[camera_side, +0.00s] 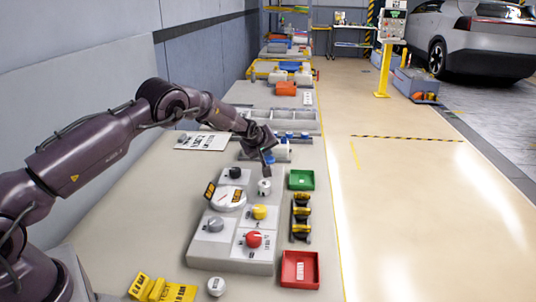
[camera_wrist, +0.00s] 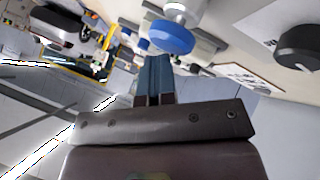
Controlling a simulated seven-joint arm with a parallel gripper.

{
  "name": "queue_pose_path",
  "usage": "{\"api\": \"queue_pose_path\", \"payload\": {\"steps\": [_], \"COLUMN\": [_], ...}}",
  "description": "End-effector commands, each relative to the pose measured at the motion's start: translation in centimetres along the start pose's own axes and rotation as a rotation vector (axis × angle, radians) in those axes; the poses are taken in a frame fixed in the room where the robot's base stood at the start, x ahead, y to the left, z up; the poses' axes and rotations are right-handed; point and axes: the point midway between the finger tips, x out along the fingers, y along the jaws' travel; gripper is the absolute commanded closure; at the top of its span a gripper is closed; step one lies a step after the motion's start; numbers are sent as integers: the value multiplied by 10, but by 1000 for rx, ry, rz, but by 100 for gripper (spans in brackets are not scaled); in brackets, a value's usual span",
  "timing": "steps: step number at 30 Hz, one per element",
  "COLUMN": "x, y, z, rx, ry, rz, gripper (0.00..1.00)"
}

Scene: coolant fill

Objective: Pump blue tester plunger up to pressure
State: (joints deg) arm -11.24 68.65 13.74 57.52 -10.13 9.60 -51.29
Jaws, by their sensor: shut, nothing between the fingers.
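The blue plunger cap (camera_wrist: 172,38) shows at the top of the wrist view, on the end of a pale cylinder (camera_wrist: 182,10). My gripper (camera_wrist: 158,60) is shut and empty; its slim bluish-grey fingers point toward the blue cap. The fingertips appear close to the cap's edge; I cannot tell whether they touch it. In the side view my gripper (camera_side: 268,170) hangs over the far end of the grey panel. A white cylinder (camera_side: 283,152) lies just beside it, with some blue partly hidden behind the gripper.
The grey panel (camera_side: 222,262) carries a red knob (camera_side: 254,239), a yellow knob (camera_side: 259,212) and a white gauge (camera_side: 229,198). A green tray (camera_side: 301,179), a red tray (camera_side: 300,282) and a black-yellow rack (camera_side: 300,220) stand to its right. A compartment tray (camera_side: 300,120) lies beyond.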

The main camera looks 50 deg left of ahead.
Motion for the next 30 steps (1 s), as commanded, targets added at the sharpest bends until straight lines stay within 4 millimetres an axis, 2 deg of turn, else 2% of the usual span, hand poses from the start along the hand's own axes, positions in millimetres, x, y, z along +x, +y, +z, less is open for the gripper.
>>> {"api": "queue_pose_path", "payload": {"steps": [12,25,30], "x": [-18,-20,-28], "y": [12,14,21], "z": [-12,-14,-20], "rx": [1,1,0], "ry": [-2,-1,1], "rz": [-2,0,1], "gripper": [100,100,100]}}
